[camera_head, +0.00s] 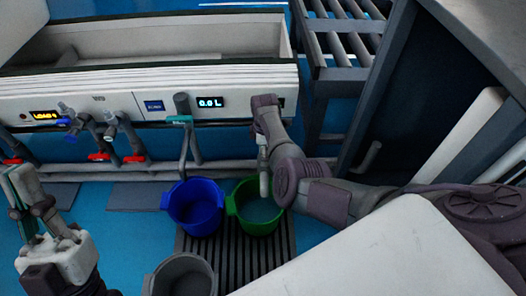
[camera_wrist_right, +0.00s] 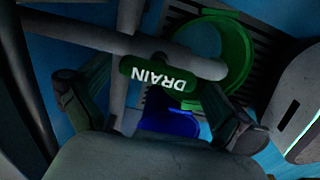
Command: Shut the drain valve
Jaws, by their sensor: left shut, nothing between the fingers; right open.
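In the right wrist view, the drain valve's green handle (camera_wrist_right: 160,82), lettered DRAIN and upside down there, lies across grey pipework. My right gripper (camera_wrist_right: 157,108) is open, with one finger on each side of the handle; whether they touch it I cannot tell. In the head view, my right arm reaches in from the right to the front of the trough and hides the handle and most of the gripper. A pale pipe end (camera_head: 264,182) shows below it. My left gripper (camera_head: 24,200) is shut and empty at the lower left, away from the valve.
A green bucket (camera_head: 243,222) and a blue bucket (camera_head: 194,222) stand on a dark floor grate; a grey bucket (camera_head: 184,276) is in front. A teal-handled valve (camera_head: 180,119) and red-handled valves (camera_head: 134,158) line the trough. A roller rack (camera_head: 345,75) stands at right.

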